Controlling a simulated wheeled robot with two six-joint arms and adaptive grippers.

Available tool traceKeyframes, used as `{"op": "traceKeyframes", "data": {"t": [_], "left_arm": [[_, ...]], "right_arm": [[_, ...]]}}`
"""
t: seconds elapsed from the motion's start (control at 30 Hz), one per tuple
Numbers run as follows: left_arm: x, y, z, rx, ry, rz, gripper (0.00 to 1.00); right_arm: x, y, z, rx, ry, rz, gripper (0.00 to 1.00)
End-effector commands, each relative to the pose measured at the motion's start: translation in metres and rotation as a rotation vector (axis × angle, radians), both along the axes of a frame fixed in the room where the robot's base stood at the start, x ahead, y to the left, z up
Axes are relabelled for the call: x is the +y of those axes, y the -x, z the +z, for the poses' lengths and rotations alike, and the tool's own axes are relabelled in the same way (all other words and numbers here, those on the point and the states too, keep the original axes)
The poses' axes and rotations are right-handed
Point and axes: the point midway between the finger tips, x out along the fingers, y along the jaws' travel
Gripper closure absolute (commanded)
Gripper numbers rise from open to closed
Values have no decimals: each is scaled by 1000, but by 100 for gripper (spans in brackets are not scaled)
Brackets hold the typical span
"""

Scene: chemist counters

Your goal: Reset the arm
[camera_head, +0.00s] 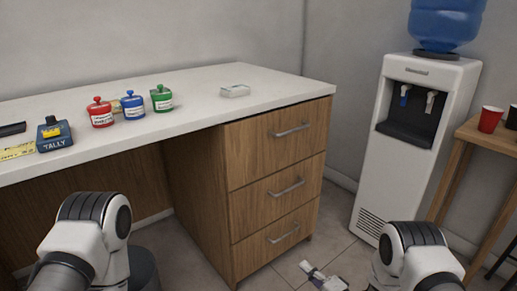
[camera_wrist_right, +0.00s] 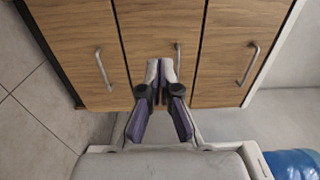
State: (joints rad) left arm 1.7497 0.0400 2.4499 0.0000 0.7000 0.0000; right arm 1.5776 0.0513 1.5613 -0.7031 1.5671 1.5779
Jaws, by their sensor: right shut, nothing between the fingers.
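My right gripper (camera_head: 308,268) shows low in the head view, in front of the wooden drawer unit (camera_head: 270,205). In the right wrist view its two fingers (camera_wrist_right: 161,72) are together, shut with nothing between them. The fingers point toward the drawer fronts (camera_wrist_right: 145,30) and appear apart from the handles. My right arm (camera_head: 412,255) comes in at the bottom right of the head view. My left arm (camera_head: 85,235) shows at the bottom left, and its gripper is out of sight.
A water dispenser (camera_head: 375,185) and a wooden table (camera_head: 462,150) with cups stand at right.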

Motion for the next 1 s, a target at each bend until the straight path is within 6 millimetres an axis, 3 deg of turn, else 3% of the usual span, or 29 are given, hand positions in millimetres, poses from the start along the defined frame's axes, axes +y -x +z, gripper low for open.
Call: {"op": "traceKeyframes", "data": {"t": [0.03,0.2,0.37,0.47,0.6,0.73,0.8,0.9,1.0], "left_arm": [[0,0,36,0,0,0,20],[0,0,123,0,0,0,20],[0,0,203,-1,0,0,20],[0,0,243,0,0,0,20],[0,0,289,0,0,0,20],[0,0,300,0,0,0,20],[0,0,293,0,0,0,20],[0,0,292,1,0,0,20],[0,0,292,0,0,0,20]], "right_arm": [[-1,2,37,14,0,-8,100],[-10,22,114,125,63,-76,100],[-29,65,164,275,282,-148,100],[-43,105,184,382,473,-157,100],[-68,185,205,562,790,-75,100],[-88,268,207,714,1057,106,100],[-97,313,199,784,1179,242,100],[-107,364,203,835,1320,470,100],[-110,377,202,796,1400,628,100]]}}
